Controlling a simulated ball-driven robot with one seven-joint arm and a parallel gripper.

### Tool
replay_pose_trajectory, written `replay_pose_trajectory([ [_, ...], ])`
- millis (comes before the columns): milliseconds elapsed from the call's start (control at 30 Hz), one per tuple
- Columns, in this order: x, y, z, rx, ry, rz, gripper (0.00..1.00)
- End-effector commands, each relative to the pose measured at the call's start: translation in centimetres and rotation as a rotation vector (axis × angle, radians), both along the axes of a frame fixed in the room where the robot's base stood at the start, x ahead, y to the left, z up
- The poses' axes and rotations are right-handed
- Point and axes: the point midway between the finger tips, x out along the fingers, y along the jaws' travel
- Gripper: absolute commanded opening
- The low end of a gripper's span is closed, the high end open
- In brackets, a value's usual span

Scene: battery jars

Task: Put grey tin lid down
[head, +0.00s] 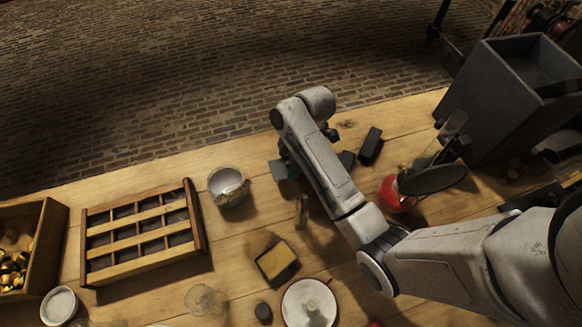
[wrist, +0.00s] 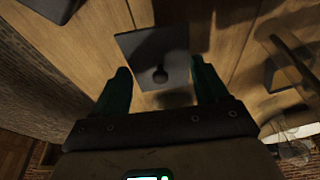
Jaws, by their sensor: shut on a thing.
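The grey tin lid (wrist: 136,48) is a dark square plate with a small round knob, and shows in the wrist view between the green fingers. My gripper (wrist: 160,68) is shut on it, with a finger at each side. In the head view my gripper (head: 287,167) is low over the back part of the wooden table, right of a pale jar (head: 228,187). My arm partly hides the fingers there, and the lid is hard to make out. I cannot tell whether the lid touches the table.
Dark blocks (head: 370,146) lie right of my gripper. A red object (head: 391,196) and a dark disc (head: 433,180) stand near a grey bin (head: 490,95). A compartmented wooden rack (head: 198,232) is at left. A yellow-topped box (head: 277,261) and white dish (head: 300,300) are in front.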

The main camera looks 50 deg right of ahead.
Motion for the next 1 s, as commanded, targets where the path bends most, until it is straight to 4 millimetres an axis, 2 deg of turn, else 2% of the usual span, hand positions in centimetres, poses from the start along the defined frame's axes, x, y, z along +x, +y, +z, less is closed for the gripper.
replay_pose_trajectory([
  [400, 0.0, 0.0, -4.3, -0.001, -0.001, 0.0, 0.44],
  [800, 0.0, 0.0, -4.9, -0.001, -0.001, 0.0, 0.44],
  [833, 0.0, 0.0, -4.8, -0.001, -0.001, 0.0, 0.76],
  [1000, 0.0, 0.0, -4.8, 0.0, -0.001, 0.0, 0.92],
])
